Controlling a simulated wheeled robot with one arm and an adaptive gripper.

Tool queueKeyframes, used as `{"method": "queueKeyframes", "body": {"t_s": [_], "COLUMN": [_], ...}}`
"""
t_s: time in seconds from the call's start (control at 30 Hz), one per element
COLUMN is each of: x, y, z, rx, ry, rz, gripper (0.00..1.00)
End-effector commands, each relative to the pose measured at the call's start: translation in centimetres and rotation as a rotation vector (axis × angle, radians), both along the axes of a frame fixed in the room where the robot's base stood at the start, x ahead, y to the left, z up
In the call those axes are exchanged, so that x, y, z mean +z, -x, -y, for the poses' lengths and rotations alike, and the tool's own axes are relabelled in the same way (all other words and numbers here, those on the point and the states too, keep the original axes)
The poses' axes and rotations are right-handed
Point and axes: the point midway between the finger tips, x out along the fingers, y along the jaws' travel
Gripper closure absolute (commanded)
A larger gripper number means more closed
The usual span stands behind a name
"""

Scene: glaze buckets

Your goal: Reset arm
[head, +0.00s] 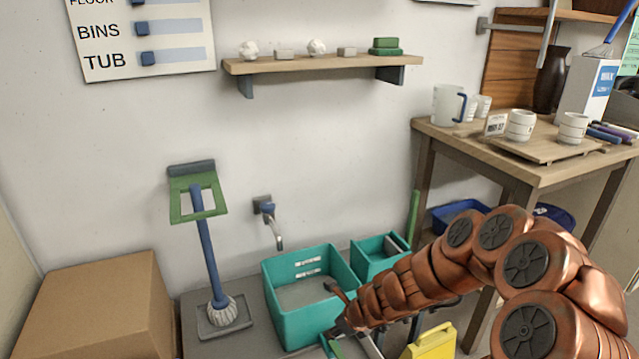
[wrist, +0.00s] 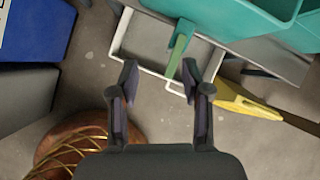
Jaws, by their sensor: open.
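My gripper (wrist: 158,78) is open in the wrist view, with its two dark fingers apart and nothing between the pads. Just beyond the fingertips is a green handle (wrist: 181,50) that lies across the edge of a pale open tray or drawer (wrist: 140,40). I cannot tell how near the fingers are to it. In the head view my copper arm reaches from the lower right toward the teal bucket (head: 312,290), and its end is low beside the bucket, with the fingers hard to make out.
A smaller teal bucket (head: 380,257) stands behind the arm. A yellow object (head: 432,343) is at the bottom. A cardboard box (head: 95,305) and a green-headed stand (head: 205,250) are left. A wooden table (head: 470,137) with cups is right. A shelf (head: 320,64) hangs above.

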Motion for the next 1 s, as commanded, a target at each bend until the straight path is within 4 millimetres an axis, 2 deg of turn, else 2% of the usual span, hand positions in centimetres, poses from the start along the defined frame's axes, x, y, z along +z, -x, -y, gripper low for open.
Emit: {"method": "queueKeyframes", "body": {"t_s": [0.03,0.2,0.3,0.47,0.67,0.77,1.0], "x": [2.3,8.0,10.7,13.7,15.8,16.3,17.1], "y": [0.0,2.5,4.9,9.7,16.3,19.6,27.5], "z": [-0.9,-4.0,-5.1,-5.4,-3.4,-1.5,5.0], "rx": [0.102,0.465,0.677,1.009,1.403,1.590,1.978], "ry": [0.003,0.032,0.065,0.142,0.254,0.311,0.407], "rz": [0.058,0.210,0.286,0.375,0.423,0.415,0.301], "gripper": [0.52,0.52,0.52,0.52,0.52,0.52,0.52]}}
